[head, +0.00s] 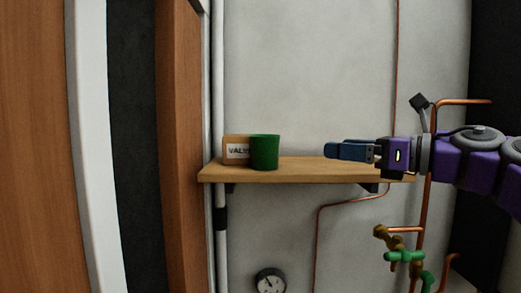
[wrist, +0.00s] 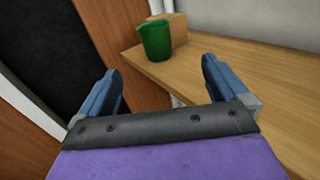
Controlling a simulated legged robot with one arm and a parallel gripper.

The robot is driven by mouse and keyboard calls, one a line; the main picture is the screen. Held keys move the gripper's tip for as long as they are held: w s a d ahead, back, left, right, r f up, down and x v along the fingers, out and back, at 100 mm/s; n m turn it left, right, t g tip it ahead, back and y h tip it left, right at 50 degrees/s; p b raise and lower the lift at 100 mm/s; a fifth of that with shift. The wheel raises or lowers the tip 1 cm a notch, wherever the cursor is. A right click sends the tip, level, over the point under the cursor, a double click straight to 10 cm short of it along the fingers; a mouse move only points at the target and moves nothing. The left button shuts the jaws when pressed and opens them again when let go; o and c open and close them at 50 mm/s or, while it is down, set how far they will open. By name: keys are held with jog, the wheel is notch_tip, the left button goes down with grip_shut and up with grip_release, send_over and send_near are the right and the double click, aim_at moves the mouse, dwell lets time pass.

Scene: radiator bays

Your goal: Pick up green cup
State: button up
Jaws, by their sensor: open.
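The green cup (head: 264,152) stands upright near the left end of a wooden shelf (head: 310,171). It also shows in the wrist view (wrist: 156,40), beyond and between my fingers. My gripper (head: 328,150) comes in from the right in the head view, with its blue fingers pointing left toward the cup. A clear gap separates the fingertips from the cup. In the wrist view my gripper (wrist: 160,78) is open, with its two fingers wide apart and nothing between them.
A brown block labelled "VALVE" (head: 235,149) stands just behind and left of the cup. A white pipe (head: 218,110) and wooden door frame (head: 181,150) are left of the shelf. Copper pipes (head: 427,190) and green valves (head: 405,256) are at right. The shelf between gripper and cup is clear.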

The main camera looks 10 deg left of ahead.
jog(key=p, duration=0.2)
send_near(278, 149)
jog(key=shift+n+g, duration=0.4)
jog(key=x, duration=0.7)
jog(key=shift+a, duration=0.15)
jog(key=shift+w+d+r, duration=0.15)
jog(key=shift+d, duration=0.3)
jog(key=shift+w+a+p, duration=0.1)
jog(key=shift+a+p, duration=0.2)
jog(key=shift+p, duration=0.1)
jog(key=x, duration=0.5)
jog(key=shift+a+p, duration=0.25)
jog(key=shift+p, duration=0.15)
jog(key=shift+s+a, duration=0.25)
jog(key=shift+a, duration=0.05)
jog(key=shift+w+d, duration=0.1)
jog(key=shift+d, duration=1)
jog(key=c, duration=0.8)
jog(key=shift+a, duration=0.6)
jog(key=c, duration=0.5)
jog(key=shift+c, duration=0.5)
